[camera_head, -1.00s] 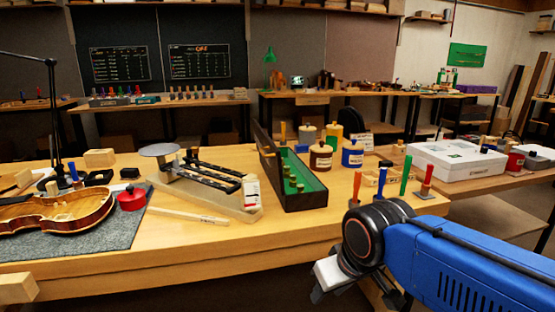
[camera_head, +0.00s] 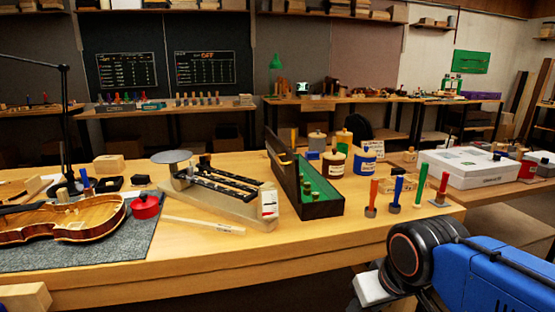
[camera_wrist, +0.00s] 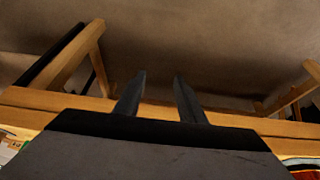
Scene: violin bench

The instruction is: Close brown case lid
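The dark brown case (camera_head: 322,209) with a green lining stands on the wooden bench right of centre in the head view. Its lid (camera_head: 283,166) is open, standing up and leaning a little on the case's left side. Several small green-topped pieces sit inside. My gripper (camera_wrist: 159,80) shows in the wrist view with its two dark fingers apart and nothing between them. In the head view it is low at the right, in front of the bench edge, apart from the case and mostly hidden by the arm and frame edge. The wrist view does not show the case.
A scale (camera_head: 225,185) on a wooden block stands just left of the case. A violin (camera_head: 62,218) lies farther left on a grey mat. Several colored-handled tools (camera_head: 397,192) stand to the right. Jars (camera_head: 334,166) stand behind. The bench front before the case is clear.

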